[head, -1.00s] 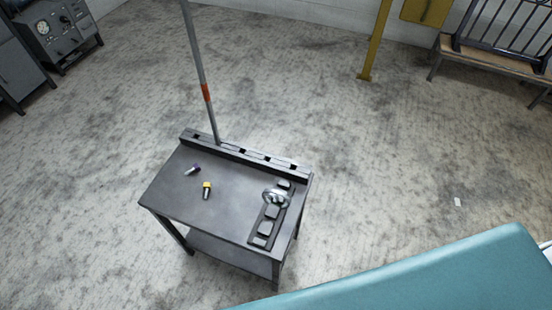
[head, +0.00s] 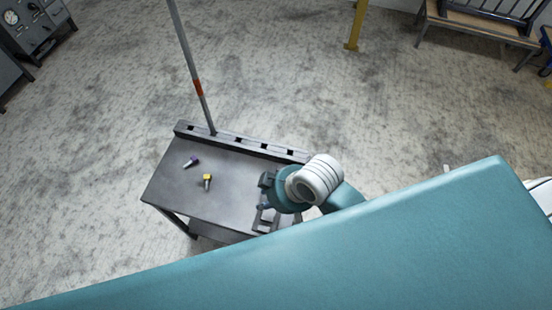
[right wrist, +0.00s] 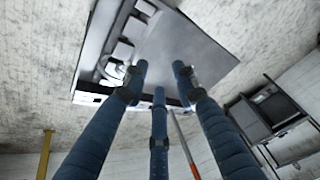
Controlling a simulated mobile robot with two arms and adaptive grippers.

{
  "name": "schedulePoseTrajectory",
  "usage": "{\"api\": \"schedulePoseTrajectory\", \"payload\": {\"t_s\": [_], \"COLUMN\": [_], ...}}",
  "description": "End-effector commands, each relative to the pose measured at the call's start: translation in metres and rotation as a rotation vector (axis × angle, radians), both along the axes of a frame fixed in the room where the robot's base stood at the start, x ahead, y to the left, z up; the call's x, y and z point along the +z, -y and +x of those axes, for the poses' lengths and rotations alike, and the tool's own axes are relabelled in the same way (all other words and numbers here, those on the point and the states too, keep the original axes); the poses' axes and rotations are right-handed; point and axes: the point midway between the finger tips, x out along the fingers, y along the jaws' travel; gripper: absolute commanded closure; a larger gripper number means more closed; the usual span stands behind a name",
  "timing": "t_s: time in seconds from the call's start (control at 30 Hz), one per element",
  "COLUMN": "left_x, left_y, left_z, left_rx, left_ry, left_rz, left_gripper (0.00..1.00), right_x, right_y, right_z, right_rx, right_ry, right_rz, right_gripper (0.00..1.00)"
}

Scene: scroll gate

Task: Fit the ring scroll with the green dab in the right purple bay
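On the grey table (head: 225,180) lie a small purple-ended piece (head: 192,161) and a small yellow-topped piece (head: 207,181). I cannot make out a green dab or a purple bay. A dark rack (head: 268,222) with several pads lies along the table's right side; it also shows in the right wrist view (right wrist: 117,50). My right gripper (head: 264,194) is over this rack and covers part of it, including where a shiny ring showed earlier. In the right wrist view its blue fingers (right wrist: 160,78) are spread, with nothing clearly held. My left gripper is not in view.
A slotted rail (head: 242,144) runs along the table's far edge. A grey pole (head: 193,75) with an orange band stands behind the rail's left part. The table's left and middle are mostly clear. A yellow post (head: 356,25) and bench stand farther back.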

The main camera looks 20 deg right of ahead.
Motion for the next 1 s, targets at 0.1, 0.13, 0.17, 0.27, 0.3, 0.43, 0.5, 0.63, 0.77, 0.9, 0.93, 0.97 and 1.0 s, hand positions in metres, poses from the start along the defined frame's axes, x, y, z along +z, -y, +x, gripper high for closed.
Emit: {"api": "schedulePoseTrajectory", "payload": {"t_s": [0.1, 0.13, 0.17, 0.27, 0.3, 0.43, 0.5, 0.63, 0.77, 0.9, 0.93, 0.97, 1.0], "left_x": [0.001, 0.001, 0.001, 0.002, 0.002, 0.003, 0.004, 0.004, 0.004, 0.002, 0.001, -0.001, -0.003], "left_y": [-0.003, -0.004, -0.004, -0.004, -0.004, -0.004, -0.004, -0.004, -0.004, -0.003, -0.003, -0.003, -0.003], "left_z": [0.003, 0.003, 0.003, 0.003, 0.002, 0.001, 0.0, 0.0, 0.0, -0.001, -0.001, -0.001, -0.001], "left_rx": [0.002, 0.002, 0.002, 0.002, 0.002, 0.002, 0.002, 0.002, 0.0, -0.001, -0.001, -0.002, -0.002], "left_ry": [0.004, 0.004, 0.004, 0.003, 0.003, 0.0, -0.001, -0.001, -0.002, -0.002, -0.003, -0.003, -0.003], "left_rz": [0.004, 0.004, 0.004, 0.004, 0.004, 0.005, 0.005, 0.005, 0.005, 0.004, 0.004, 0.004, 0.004], "left_gripper": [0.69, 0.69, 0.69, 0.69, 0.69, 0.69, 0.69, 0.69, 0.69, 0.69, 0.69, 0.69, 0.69], "right_x": [0.009, 0.01, 0.012, 0.012, 0.011, 0.004, 0.002, 0.004, 0.007, 0.006, 0.005, 0.004, 0.002], "right_y": [-0.034, -0.042, -0.049, -0.064, -0.064, -0.042, -0.02, 0.02, 0.045, 0.053, 0.054, 0.054, 0.053], "right_z": [0.018, 0.02, 0.024, 0.033, 0.038, 0.055, 0.066, 0.084, 0.095, 0.098, 0.098, 0.098, 0.098], "right_rx": [0.139, 0.175, 0.213, 0.34, 0.391, 0.5, 0.522, 0.519, 0.502, 0.495, 0.495, 0.495, 0.495], "right_ry": [0.013, 0.011, 0.01, -0.008, -0.022, -0.086, -0.125, -0.185, -0.221, -0.234, -0.234, -0.234, -0.234], "right_rz": [0.015, 0.016, 0.014, -0.018, -0.041, -0.152, -0.212, -0.3, -0.346, -0.359, -0.359, -0.359, -0.359], "right_gripper": [0.72, 0.72, 0.72, 0.72, 0.72, 0.72, 0.72, 0.72, 0.72, 0.72, 0.72, 0.72, 0.72]}}
